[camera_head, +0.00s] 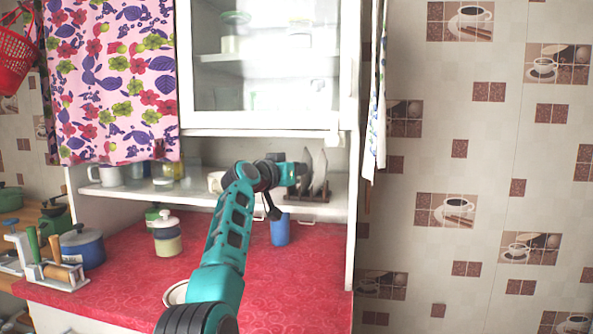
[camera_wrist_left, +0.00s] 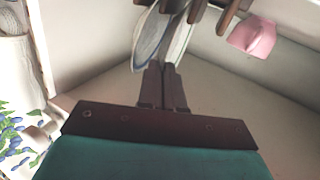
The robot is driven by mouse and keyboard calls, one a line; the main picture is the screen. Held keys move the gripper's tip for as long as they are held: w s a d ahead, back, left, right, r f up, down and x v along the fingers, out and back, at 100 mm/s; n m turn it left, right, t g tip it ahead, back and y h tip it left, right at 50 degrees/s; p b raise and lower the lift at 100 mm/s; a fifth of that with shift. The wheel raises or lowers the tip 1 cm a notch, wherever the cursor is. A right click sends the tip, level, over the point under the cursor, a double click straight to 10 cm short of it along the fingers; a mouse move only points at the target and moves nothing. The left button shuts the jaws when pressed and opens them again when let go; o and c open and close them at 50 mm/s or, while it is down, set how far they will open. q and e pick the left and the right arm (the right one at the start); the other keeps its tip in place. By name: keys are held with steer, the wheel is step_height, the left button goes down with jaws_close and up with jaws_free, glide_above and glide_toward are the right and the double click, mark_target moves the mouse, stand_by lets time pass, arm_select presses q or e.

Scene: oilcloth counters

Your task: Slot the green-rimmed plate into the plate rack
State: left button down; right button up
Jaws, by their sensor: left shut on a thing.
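My left gripper (camera_head: 301,172) reaches onto the cabinet's lower shelf beside the plate rack (camera_head: 308,195). In the left wrist view its two dark fingers (camera_wrist_left: 164,76) are close together, shut on the edge of an upright pale plate (camera_wrist_left: 178,45), which I take for the green-rimmed plate; the rim's colour is hard to tell. A second upright plate with a bluish rim (camera_wrist_left: 148,40) stands close beside it. Dark wooden rack pegs (camera_wrist_left: 200,10) show at the top of that view. Whether the held plate sits in a slot is unclear. My right gripper is out of view.
A pink cup (camera_wrist_left: 254,38) is near the rack in the wrist view. A white mug (camera_head: 107,175) and jars are on the shelf's left. The cabinet's right side wall is close.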

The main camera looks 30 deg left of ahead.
arm_select(q)
steer(key=c, duration=1.2)
jaws_free()
steer(key=s, duration=0.4)
steer(key=s+a+b, duration=0.1)
steer(key=s, duration=0.3)
steer(key=s+a+b, duration=0.1)
steer(key=s, duration=0.3)
steer(key=shift+s+r, duration=0.35)
steer(key=shift+s, duration=0.05)
